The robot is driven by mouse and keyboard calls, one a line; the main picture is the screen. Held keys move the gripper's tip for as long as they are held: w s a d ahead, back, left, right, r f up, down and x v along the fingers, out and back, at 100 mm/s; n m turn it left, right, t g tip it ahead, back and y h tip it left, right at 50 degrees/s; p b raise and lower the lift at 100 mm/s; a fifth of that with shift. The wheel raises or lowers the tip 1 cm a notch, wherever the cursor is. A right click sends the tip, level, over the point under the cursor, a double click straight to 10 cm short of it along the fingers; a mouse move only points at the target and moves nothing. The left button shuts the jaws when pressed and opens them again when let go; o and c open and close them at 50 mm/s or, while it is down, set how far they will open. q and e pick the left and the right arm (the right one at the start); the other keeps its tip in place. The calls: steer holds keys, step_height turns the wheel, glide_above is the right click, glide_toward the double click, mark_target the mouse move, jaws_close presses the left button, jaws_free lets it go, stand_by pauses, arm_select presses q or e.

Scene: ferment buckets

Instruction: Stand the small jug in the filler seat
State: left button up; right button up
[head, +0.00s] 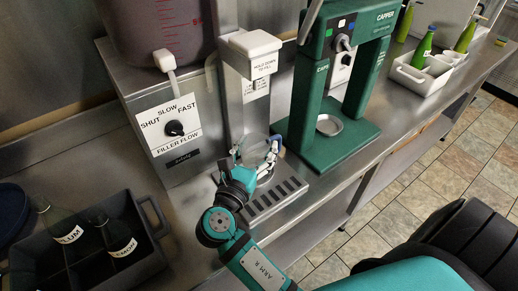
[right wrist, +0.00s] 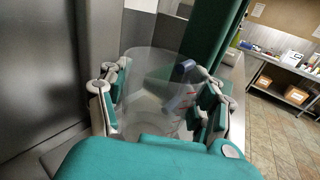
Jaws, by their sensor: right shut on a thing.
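The small jug (right wrist: 150,85) is clear and see-through. In the right wrist view it stands between the two fingers of my right gripper (right wrist: 160,105), which is shut on its sides. In the head view my right gripper (head: 258,152) is at the filler, below its white push head (head: 254,43) and above the slotted drip tray (head: 278,198). The jug is faint there and partly hidden by the fingers. I cannot tell whether its base touches the filler seat. My left gripper is not in view.
The green capper (head: 307,105) stands close to the right of the filler. The filler flow panel (head: 168,124) with its black knob is at left. A dark crate (head: 148,262) with labelled bottles is at lower left. A white bottle tray (head: 418,82) stands at far right.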

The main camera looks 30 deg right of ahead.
steer(key=shift+f+p, duration=0.1)
steer(key=shift+p, duration=0.25)
stand_by(0.3)
steer(key=shift+f+p, duration=0.45)
steer(key=shift+p, duration=0.05)
stand_by(0.9)
steer(key=shift+f, duration=0.45)
stand_by(0.6)
steer(key=shift+s+f+p, duration=0.1)
steer(key=shift+p, duration=0.35)
steer(key=shift+f, duration=0.15)
steer(key=o, duration=1.3)
steer(key=shift+c, duration=0.2)
